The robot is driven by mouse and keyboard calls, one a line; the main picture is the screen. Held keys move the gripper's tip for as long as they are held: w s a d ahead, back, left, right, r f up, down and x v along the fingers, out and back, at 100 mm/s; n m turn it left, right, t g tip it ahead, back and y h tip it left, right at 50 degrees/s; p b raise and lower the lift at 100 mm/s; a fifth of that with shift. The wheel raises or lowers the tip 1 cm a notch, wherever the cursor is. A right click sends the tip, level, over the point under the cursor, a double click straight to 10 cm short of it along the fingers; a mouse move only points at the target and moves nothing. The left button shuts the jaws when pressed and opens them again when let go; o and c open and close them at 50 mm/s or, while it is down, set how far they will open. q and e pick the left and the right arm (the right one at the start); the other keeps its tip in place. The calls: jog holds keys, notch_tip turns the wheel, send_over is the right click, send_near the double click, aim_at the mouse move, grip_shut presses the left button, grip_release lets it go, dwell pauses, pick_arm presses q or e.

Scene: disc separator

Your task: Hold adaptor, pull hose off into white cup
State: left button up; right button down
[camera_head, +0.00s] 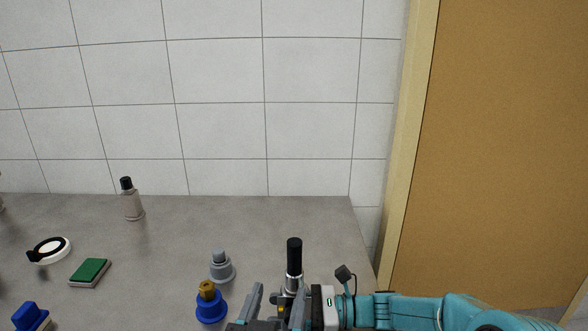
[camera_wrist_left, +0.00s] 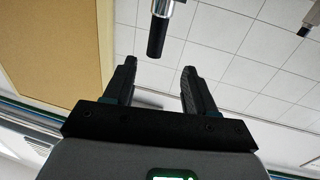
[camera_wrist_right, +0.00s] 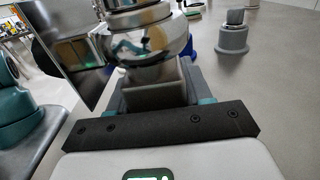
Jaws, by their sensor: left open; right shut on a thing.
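A black hose (camera_head: 294,252) stands upright on a shiny metal adaptor (camera_head: 293,281) at the table's front right. My right gripper (camera_head: 300,301) is shut on the metal piece, which shows large and shiny in the right wrist view (camera_wrist_right: 140,40). In the left wrist view the hose's end (camera_wrist_left: 158,38) lies just ahead of the open fingertips (camera_wrist_left: 159,66), apart from both. I cannot clearly identify a white cup; a round white piece with a black rim (camera_head: 52,248) lies at the left.
A grey knobbed piece (camera_head: 221,268) and a blue-based brass piece (camera_head: 210,304) stand close left of the grippers. A green pad (camera_head: 91,271), a bottle (camera_head: 132,201) and a blue object (camera_head: 30,317) are further left. The back middle is clear; the table ends at right.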

aim_at(293, 258)
pick_arm(q)
jog(key=w+d, duration=0.1)
jog(key=w, duration=0.6)
jog(key=w+d, duration=0.1)
jog(key=w, duration=0.2)
jog(key=shift+w+d, duration=0.3)
jog(key=shift+w, duration=0.05)
grip_shut()
jog(key=shift+r, duration=3.3)
